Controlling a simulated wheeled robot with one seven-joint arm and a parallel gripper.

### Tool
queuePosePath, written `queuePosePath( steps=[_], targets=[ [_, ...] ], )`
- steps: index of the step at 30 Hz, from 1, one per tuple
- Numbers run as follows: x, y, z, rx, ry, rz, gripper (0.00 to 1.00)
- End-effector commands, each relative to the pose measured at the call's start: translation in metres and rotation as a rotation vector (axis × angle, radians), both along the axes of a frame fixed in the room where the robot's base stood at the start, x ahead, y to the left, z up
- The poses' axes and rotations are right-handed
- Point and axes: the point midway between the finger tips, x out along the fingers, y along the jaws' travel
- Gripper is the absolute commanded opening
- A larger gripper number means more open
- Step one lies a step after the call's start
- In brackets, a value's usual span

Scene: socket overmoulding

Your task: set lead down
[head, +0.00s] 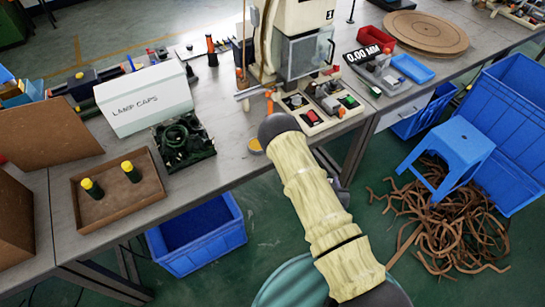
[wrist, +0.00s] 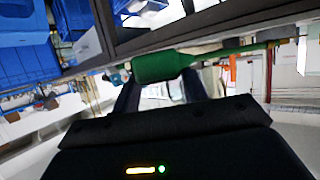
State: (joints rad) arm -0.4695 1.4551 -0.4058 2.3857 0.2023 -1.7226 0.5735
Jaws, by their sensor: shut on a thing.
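In the wrist view my gripper (wrist: 160,78) is shut on a green, thick cylindrical body (wrist: 165,64) with a thin green neck tapering to the right, which looks like the lead. It lies across both fingers and seems to be held in the air. In the head view my arm hides most of the gripper, and I cannot make out the held piece there. A dark tray (head: 204,153) of coiled dark green leads sits on the bench, left of my arm.
The bench holds a white LAMP CAPS box (head: 145,98), a brown tray (head: 130,203) with two yellow-topped cylinders and a press (head: 303,50) with a control panel. Blue bins (head: 196,236) stand below. A blue stool (head: 448,155) and brown strips (head: 440,225) are at right. Bare bench shows left of my arm.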

Motion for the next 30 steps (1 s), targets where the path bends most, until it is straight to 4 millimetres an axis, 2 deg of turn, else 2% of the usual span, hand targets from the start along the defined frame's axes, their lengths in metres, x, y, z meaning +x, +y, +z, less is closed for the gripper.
queuePosePath(
  steps=[5,8,12,16,23,30],
  targets=[
    [0.002,0.002,-0.002,0.001,-0.001,0.002,0.17],
    [0.011,0.011,-0.007,0.003,-0.004,0.013,0.17],
    [0.035,0.039,-0.017,0.006,-0.009,0.054,0.17],
    [0.062,0.071,-0.016,0.007,-0.012,0.124,0.17],
    [0.098,0.12,0.008,0.003,-0.012,0.278,0.17],
    [0.12,0.156,0.046,0.002,-0.013,0.443,0.17]
  ],
)
